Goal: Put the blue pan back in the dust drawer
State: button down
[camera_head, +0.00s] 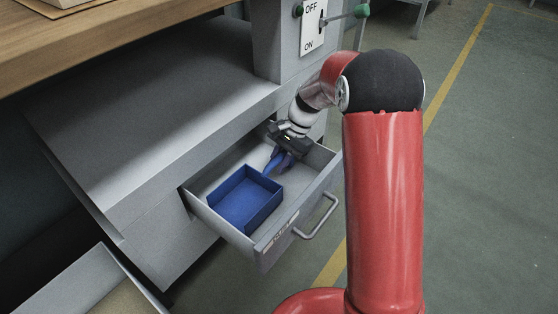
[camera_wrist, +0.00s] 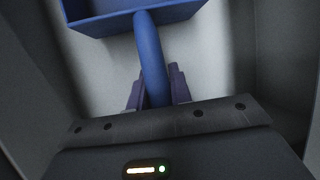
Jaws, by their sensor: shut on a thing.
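The blue pan (camera_head: 246,199) is an open square tray with a straight round handle, inside the open dust drawer (camera_head: 213,217). Whether its base touches the drawer floor I cannot tell. My gripper (camera_head: 284,160) is at the drawer's back right part, shut on the pan's handle. In the wrist view the blue pan (camera_wrist: 105,22) shows at the top, and its handle runs down between the two dark fingers of my gripper (camera_wrist: 157,90). The drawer's pale floor (camera_wrist: 205,60) shows behind the pan. The far end of the handle is hidden by my gripper.
The drawer's front has a grey bar handle (camera_head: 318,216). A grey machine body (camera_head: 150,140) stands behind and left of the drawer, with an ON/OFF lever panel (camera_head: 312,28) above. A wooden top (camera_head: 120,35) is at upper left. An open box (camera_head: 95,285) lies at lower left.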

jog(key=shift+f+b, duration=0.3)
jog(key=shift+f, duration=0.3)
jog(key=c, duration=1.2)
grip_release()
jog(key=p+v, duration=0.1)
jog(key=v, duration=0.7)
jog(key=shift+s+p, duration=0.1)
jog(key=shift+p, duration=0.2)
jog(key=s+d+r+n+t+h+p, duration=0.2)
jog(key=s+d+r+n+t+p, duration=0.1)
jog(key=s+r, duration=0.6)
jog(key=s+d+r+n+t+h+p, duration=0.1)
jog(key=s+d+r+n+t+p, duration=0.15)
jog(key=s+r, duration=0.75)
jog(key=s+d, duration=0.1)
jog(key=s, duration=0.2)
jog(key=s+d+n+t+h+p, duration=0.1)
jog(key=s, duration=0.1)
jog(key=s+d+r+n+t, duration=0.1)
jog(key=s, duration=0.2)
jog(key=shift+s+h+p, duration=0.3)
jog(key=shift+s+p, duration=0.05)
jog(key=shift+s, duration=0.05)
